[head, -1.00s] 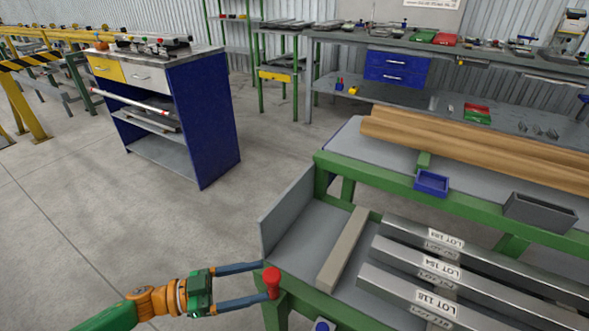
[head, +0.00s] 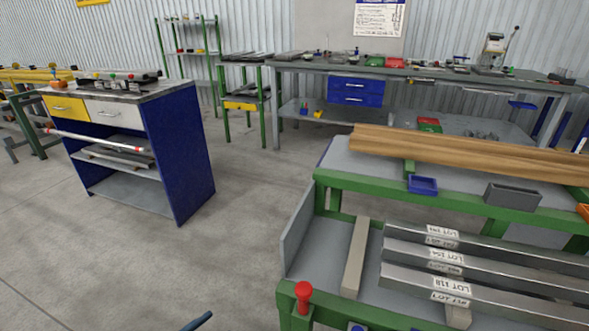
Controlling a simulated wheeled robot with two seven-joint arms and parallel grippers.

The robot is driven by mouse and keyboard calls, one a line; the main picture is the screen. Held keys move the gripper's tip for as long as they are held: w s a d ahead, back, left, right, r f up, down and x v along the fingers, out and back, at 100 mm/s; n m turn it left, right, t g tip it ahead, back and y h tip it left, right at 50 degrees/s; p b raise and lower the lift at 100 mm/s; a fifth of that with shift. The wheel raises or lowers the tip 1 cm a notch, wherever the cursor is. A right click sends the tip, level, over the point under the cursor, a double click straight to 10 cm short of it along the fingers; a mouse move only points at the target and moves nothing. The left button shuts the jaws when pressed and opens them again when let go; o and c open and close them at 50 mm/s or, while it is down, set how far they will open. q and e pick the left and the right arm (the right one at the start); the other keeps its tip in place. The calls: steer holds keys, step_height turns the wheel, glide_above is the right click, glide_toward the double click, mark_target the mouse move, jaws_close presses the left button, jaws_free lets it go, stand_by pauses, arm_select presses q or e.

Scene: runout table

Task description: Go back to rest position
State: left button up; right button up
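Only a dark blue fingertip of my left gripper (head: 198,321) shows, at the bottom edge of the head view. It is left of and lower than the red knob (head: 303,297) on the near left corner of the green-framed runout table (head: 303,262), and apart from it. The rest of this gripper is out of the picture, so its opening cannot be told. My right gripper is not in view.
Steel bars with LOT labels (head: 490,263) lie on the runout table beside a light spacer bar (head: 355,257). Long wooden beams (head: 460,150) lie on the level behind. A blue cabinet (head: 181,160) stands at left. The floor (head: 235,225) between is clear.

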arm_select(q)
steer(key=s+a+f+n+g+y, duration=0.2)
steer(key=s+f+y, duration=0.25)
steer(key=f, duration=0.35)
steer(key=s+a+f+n+g+y, duration=0.1)
steer(key=s+a+f+n+y, duration=0.15)
steer(key=s+f, duration=0.45)
steer(key=s+f+g+y, duration=0.2)
steer(key=s+f+g, duration=0.2)
steer(key=s+f, duration=0.4)
steer(key=s+d+f+n+g, duration=0.1)
steer(key=s+d+f+g, duration=0.1)
steer(key=s, duration=0.5)
steer(key=s+d+f+g, duration=0.2)
steer(key=s+d+g, duration=0.1)
steer(key=s, duration=0.4)
step_height(320, 180, up, 13)
steer(key=a+p, duration=0.1)
steer(key=p, duration=1.2)
steer(key=shift+w+r+y, duration=0.15)
steer(key=shift+w+y, duration=0.15)
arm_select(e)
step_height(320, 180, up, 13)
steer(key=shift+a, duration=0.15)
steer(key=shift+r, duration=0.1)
